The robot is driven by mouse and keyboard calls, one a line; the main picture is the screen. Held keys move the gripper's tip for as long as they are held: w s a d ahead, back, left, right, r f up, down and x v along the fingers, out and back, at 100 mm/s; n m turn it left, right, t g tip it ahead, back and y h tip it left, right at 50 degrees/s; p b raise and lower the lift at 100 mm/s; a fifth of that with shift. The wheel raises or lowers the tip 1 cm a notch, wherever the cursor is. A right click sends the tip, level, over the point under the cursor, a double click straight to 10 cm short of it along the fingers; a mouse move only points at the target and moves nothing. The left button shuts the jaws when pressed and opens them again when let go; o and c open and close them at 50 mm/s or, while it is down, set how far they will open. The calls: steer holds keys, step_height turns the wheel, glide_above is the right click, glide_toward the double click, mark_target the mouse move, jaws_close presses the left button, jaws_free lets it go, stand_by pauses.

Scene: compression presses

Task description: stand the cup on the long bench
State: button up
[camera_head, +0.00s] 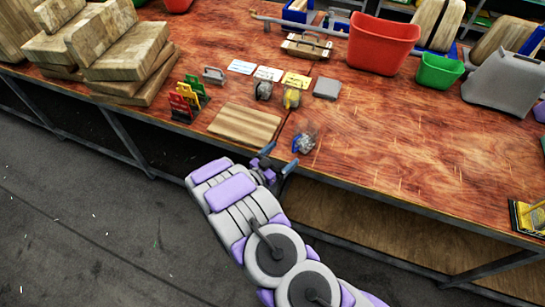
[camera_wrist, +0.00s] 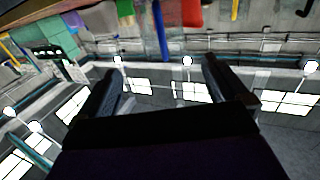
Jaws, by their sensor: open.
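The long bench (camera_head: 400,150) has a reddish-brown wooden top and runs across the head view. A small clear cup (camera_head: 304,138) with dark and bluish contents is at its front edge; whether it stands upright or leans is too small to tell. Two similar clear vessels, one greyish (camera_head: 263,90) and one with yellow inside (camera_head: 291,97), stand farther back. My gripper (camera_head: 279,160) is open at the bench's front edge, just below and left of the nearest cup in the picture. In the wrist view the spread fingers (camera_wrist: 160,70) have nothing between them.
A wooden board (camera_head: 244,123) lies left of the cup, with red, yellow and green holders (camera_head: 187,97) beyond it. Wooden blocks (camera_head: 110,50) are stacked at far left. A red bin (camera_head: 382,43) and green bin (camera_head: 439,72) stand behind. The bench's right front is mostly clear.

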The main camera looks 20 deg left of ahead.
steer(key=w+a+r+n+g+y, duration=0.1)
steer(key=w+a+r+g+y, duration=0.35)
steer(key=w+r+y, duration=0.35)
steer(key=s+d+r+n+g+y, duration=0.2)
steer(key=s+r, duration=0.2)
steer(key=r, duration=0.2)
steer(key=s+d+r+n+g+y, duration=0.1)
steer(key=s+r+g+y, duration=0.15)
steer(key=r, duration=0.25)
steer(key=s+d+r+g+h, duration=0.1)
steer(key=s+d+r+g, duration=0.1)
steer(key=s+d, duration=0.7)
steer(key=s+d+r+n+g+h, duration=0.1)
steer(key=s+d+r+g, duration=0.2)
steer(key=s+d, duration=0.7)
steer(key=s+d+r+g+h, duration=0.2)
steer(key=s+d, duration=0.8)
steer(key=s, duration=1)
steer(key=shift+s+r+n+g, duration=0.2)
steer(key=shift+s+n+g, duration=0.15)
steer(key=shift+g, duration=0.45)
steer(key=shift+c, duration=0.2)
